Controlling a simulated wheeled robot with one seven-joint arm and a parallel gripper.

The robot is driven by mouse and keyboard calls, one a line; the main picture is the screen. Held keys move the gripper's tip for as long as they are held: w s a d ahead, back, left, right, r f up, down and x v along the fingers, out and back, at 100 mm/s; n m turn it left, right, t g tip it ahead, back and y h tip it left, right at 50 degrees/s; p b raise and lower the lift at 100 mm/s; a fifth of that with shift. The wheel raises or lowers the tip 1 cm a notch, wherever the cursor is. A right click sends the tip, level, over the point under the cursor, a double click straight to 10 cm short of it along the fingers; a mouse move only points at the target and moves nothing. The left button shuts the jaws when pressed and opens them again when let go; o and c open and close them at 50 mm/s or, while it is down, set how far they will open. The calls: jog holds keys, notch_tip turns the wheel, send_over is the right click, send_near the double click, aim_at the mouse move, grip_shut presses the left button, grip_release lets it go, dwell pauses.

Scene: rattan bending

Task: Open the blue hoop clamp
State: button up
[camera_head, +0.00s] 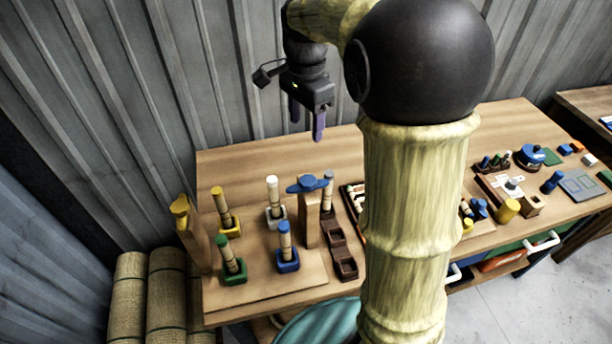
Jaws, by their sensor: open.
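A blue clamp-like piece (307,184) sits on top of an upright wooden post (308,226) on the workbench; I take it to be the blue hoop clamp. Its small parts are too coarse to tell whether it is open or shut. My gripper (307,121) hangs in the air above and behind it in the picture, fingers pointing down, apart and empty. It touches nothing. A matching post at the left carries a yellow piece (180,205).
A wooden board (262,290) holds several pegs in yellow, white, green and blue bases around the posts. Dark trays (334,230) lie just right of the blue-topped post. My bamboo-like arm hides the bench's middle. More small items stand at the right. Woven rolls (128,300) stand at left.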

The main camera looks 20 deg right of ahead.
aim_at(306, 181)
jog(key=shift+f, duration=0.15)
notch_tip(306, 181, down, 17)
jog(key=p, duration=0.3)
jog(key=shift+f, duration=0.1)
dwell(0.3)
jog(key=c, duration=1)
